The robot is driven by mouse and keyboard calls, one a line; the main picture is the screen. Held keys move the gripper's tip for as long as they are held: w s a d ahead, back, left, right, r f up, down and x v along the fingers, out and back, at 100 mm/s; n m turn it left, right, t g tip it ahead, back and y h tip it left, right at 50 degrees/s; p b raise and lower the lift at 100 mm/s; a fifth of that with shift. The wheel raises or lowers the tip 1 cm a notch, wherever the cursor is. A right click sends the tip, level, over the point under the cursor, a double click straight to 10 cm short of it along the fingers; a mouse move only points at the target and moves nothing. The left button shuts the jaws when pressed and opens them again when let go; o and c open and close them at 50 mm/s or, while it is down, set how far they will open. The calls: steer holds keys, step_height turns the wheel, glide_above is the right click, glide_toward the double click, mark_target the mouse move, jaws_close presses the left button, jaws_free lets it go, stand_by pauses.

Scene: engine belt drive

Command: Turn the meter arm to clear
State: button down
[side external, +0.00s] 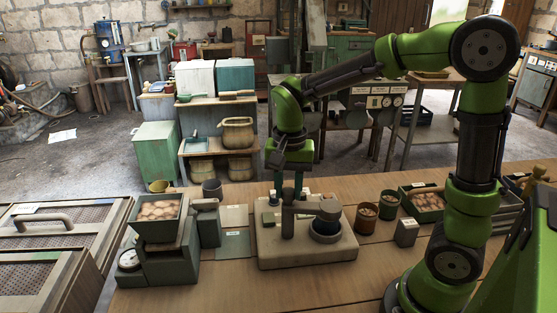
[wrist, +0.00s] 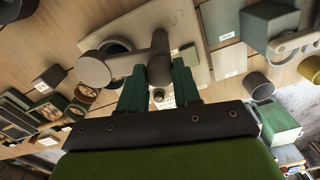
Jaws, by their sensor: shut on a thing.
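The meter arm (side external: 302,208) is a grey-brown bar on a pale base plate (side external: 300,259). It runs from an upright post (side external: 287,222) to a round disc (side external: 329,208) at its right end. The disc sits over or just beside a dark round cup (side external: 326,231); I cannot tell how much it covers. My gripper (side external: 288,190) reaches down at the post end, fingers pointing down. In the wrist view its green fingers (wrist: 158,88) stand either side of the post end of the meter arm (wrist: 159,55), shut on it. The disc (wrist: 93,70) extends left there.
A hopper (side external: 158,212) of brown lumps on a scale stands left of the plate. Two round tins (side external: 367,217) (side external: 389,205), a small grey box (side external: 406,232) and a green tray (side external: 424,203) of brown lumps stand right. The bench front is clear.

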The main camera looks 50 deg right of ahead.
steer(key=m, duration=0.4)
steer(key=shift+m, duration=0.3)
steer(key=m, duration=0.3)
steer(key=shift+r+m, duration=0.1)
steer(key=shift+m, duration=0.3)
steer(key=m, duration=0.3)
steer(key=shift+m, duration=2)
steer(key=c, duration=0.8)
jaws_free()
step_height(320, 180, up, 17)
steer(key=shift+f, duration=0.1)
